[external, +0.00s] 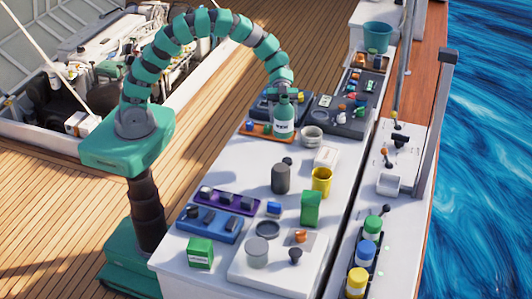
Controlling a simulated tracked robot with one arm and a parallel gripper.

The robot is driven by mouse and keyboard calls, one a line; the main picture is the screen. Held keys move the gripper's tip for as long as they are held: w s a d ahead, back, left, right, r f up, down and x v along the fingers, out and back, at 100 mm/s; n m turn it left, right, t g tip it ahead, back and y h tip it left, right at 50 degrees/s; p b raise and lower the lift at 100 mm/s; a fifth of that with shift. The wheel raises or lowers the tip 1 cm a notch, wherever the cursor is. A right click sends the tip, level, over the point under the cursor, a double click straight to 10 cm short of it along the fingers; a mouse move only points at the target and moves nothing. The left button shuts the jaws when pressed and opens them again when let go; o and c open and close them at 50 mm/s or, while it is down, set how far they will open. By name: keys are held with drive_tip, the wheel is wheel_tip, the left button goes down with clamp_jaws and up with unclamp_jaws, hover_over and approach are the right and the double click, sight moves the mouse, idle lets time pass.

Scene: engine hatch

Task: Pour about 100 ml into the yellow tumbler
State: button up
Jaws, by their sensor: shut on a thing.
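The yellow tumbler (321,181) stands upright on the white bench top, right of a dark grey canister. My gripper (284,92) is at the far part of the bench, shut on a teal-green bottle (284,118) with a white label, at its neck. The bottle is upright, above and left of the tumbler in the picture, and apart from it. I cannot tell whether the bottle's base touches the orange tray (257,131) behind it. The inside of the tumbler and any liquid level are too small to tell.
The grey canister (280,179), a white box (326,157) and a grey ring-shaped dish (312,136) stand near the tumbler. A green block (311,208) is just in front of it. Dark trays (343,117) fill the far end. The bench's right edge borders a gap.

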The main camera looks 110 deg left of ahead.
drive_tip(key=w+f+n+t+p, duration=0.1)
drive_tip(key=w+f+p, duration=0.2)
drive_tip(key=w+p, duration=0.5)
drive_tip(key=w+f+n+t+p, duration=0.1)
drive_tip(key=w+f+p, duration=0.2)
drive_tip(key=w+p, duration=0.5)
drive_tip(key=shift+w+d+f+y, duration=0.3)
drive_tip(key=shift+w+d, duration=0.1)
drive_tip(key=shift+w, duration=1.5)
drive_tip(key=shift+r, duration=0.2)
